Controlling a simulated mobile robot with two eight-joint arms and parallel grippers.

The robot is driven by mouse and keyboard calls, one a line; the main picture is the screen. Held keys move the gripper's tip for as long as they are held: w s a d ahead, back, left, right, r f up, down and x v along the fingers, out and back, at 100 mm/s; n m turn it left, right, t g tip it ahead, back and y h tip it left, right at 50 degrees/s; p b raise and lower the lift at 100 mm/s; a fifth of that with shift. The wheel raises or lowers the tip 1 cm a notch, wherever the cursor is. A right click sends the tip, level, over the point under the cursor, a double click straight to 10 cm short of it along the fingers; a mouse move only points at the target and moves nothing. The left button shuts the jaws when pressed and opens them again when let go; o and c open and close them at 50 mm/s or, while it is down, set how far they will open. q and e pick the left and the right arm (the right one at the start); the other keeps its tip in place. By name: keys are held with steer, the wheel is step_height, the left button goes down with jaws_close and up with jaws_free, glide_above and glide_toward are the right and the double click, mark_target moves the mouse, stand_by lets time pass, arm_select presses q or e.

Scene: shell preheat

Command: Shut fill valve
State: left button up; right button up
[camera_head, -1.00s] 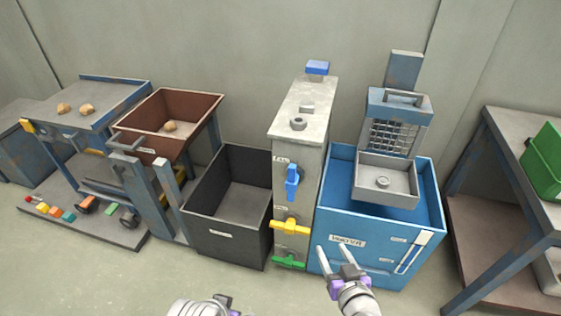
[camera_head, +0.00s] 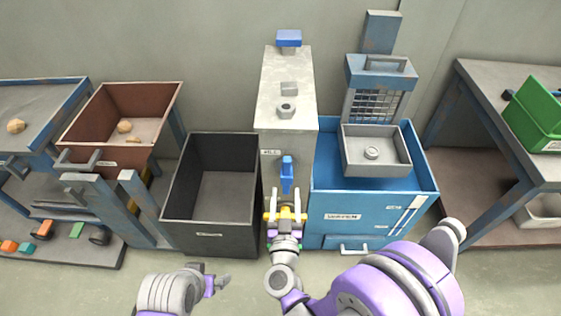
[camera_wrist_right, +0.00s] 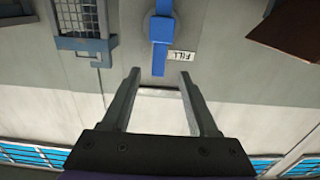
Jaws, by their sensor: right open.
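The fill valve has a blue handle (camera_head: 287,174) standing upright on the front of the grey pillar (camera_head: 287,110). The right wrist view shows the blue handle (camera_wrist_right: 161,32) beside a label reading FILL. My right gripper (camera_head: 286,200) is open in front of the pillar, just below the blue handle, overlapping the yellow valve handle (camera_head: 284,214) in the head view. In the wrist view one end of the blue handle reaches between my fingertips (camera_wrist_right: 160,76); contact is not clear. The green handle is mostly hidden behind my right arm. My left gripper (camera_head: 216,283) hangs low at front left.
A black bin (camera_head: 210,240) stands left of the pillar. A blue tank (camera_head: 330,205) with a grey tray (camera_head: 376,171) stands close on its right. A workbench (camera_head: 490,110) with a green bin (camera_head: 540,112) is at far right.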

mark_target(287, 170)
steer(key=w, duration=1)
steer(key=shift+w+d, duration=0.1)
steer(key=shift+w, duration=0.05)
steer(key=shift+c, duration=0.2)
jaws_close()
stand_by(0.9)
